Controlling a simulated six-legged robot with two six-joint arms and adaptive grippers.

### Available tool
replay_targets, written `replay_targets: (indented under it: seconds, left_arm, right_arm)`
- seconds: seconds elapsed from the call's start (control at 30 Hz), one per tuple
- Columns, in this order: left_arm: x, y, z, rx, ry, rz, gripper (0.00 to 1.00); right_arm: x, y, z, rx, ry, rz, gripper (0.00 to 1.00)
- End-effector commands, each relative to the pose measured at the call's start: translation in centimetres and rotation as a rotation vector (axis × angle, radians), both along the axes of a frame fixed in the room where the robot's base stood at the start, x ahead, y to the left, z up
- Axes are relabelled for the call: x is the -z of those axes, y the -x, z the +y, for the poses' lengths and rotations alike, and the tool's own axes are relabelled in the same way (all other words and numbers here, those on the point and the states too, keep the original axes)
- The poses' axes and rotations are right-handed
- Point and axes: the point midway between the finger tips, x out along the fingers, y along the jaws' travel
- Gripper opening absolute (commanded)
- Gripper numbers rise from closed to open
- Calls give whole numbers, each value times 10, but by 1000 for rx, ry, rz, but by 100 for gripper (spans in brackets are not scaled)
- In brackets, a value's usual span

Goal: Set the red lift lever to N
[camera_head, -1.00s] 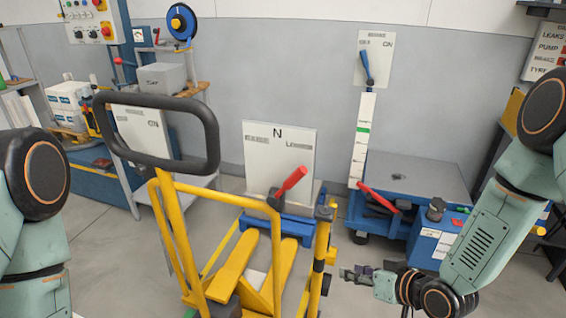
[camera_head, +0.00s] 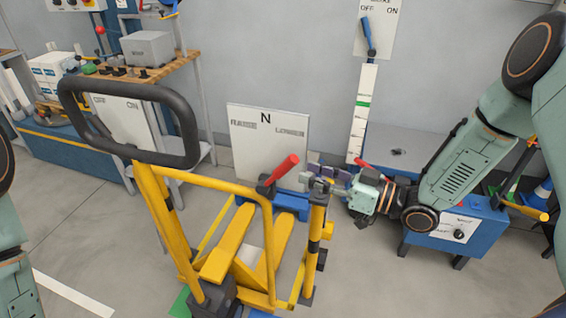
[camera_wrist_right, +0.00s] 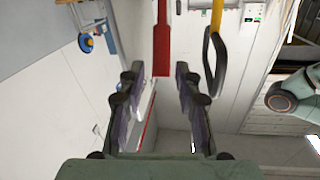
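The red lift lever (camera_head: 281,170) is on the yellow pallet truck (camera_head: 232,255), tilted up to the right. Behind it, a white plate (camera_head: 262,146) reads RAISE on the left, N at top middle and LOWER on the right. My right gripper (camera_head: 312,178) is just right of the lever, near its red grip. In the right wrist view the gripper (camera_wrist_right: 160,82) is open, with the red lever (camera_wrist_right: 162,45) ahead between its fingertip lines. Nothing is held; contact cannot be told. My left gripper is out of view; only part of that arm shows.
The truck's black handle loop (camera_head: 130,122) stands to the left. A yellow post (camera_head: 315,230) rises just below my right gripper. A blue cart (camera_head: 455,235) with another red lever (camera_head: 372,167) is behind my right arm. Open floor lies at the front.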

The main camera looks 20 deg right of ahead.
Motion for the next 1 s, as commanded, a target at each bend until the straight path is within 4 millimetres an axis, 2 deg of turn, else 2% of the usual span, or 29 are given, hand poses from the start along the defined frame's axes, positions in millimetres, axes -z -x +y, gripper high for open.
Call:
replay_targets:
  seconds: [0.5,0.7,0.97,1.0]
  left_arm:
    - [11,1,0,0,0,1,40]
    - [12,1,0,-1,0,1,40]
    - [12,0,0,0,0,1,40]
    - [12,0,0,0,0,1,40]
  right_arm:
    - [1,-43,48,-4,3,0,34]
    - [1,-51,54,-3,0,0,34]
    - [1,-52,53,-2,0,1,34]
    - [1,-52,53,-2,1,1,30]
